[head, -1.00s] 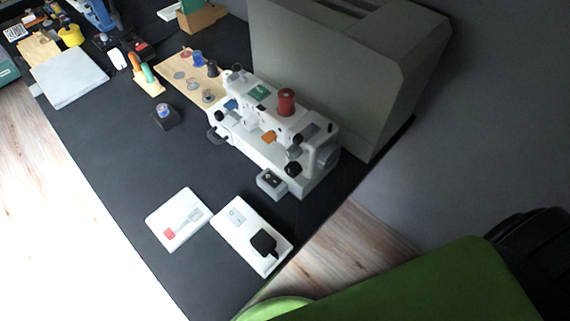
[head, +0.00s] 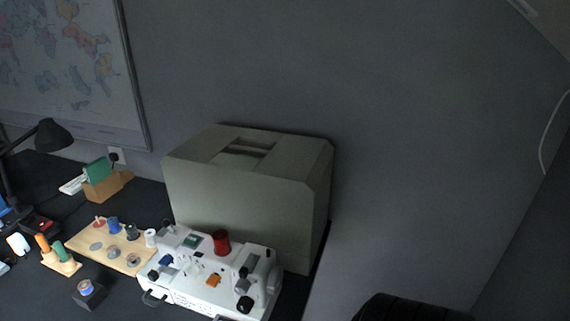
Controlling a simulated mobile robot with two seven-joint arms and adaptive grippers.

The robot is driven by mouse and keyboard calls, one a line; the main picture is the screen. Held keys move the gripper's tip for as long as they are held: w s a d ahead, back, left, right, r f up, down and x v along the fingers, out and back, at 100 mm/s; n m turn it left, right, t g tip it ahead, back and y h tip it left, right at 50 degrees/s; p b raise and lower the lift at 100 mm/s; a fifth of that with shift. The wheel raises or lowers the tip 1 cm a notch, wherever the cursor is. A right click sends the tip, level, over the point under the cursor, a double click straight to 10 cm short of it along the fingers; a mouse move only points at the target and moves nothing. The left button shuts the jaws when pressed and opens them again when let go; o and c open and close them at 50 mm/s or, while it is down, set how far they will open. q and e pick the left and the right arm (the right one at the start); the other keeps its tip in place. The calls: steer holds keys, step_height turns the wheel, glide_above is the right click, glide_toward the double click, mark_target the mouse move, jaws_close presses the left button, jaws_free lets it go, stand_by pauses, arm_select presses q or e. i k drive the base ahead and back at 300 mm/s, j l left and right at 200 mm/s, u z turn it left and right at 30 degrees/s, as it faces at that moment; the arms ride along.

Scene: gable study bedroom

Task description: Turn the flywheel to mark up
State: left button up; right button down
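Neither of my grippers is in view.
A large grey-green cover box (head: 250,195) stands right behind the machine against the wall. A wooden spool board (head: 110,247), a tool block (head: 62,262) and a small dark block (head: 90,294) lie to the left. A desk lamp (head: 50,135) is at far left. A black chair back (head: 405,308) is at lower right.

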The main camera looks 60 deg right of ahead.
mark_target(276, 276)
steer(key=j+z, duration=0.1)
steer(key=z, duration=0.35)
steer(key=j+z, duration=0.15)
steer(key=z, duration=0.3)
steer(key=j+z, duration=0.1)
steer(key=z, duration=0.35)
steer(key=k+l, duration=0.05)
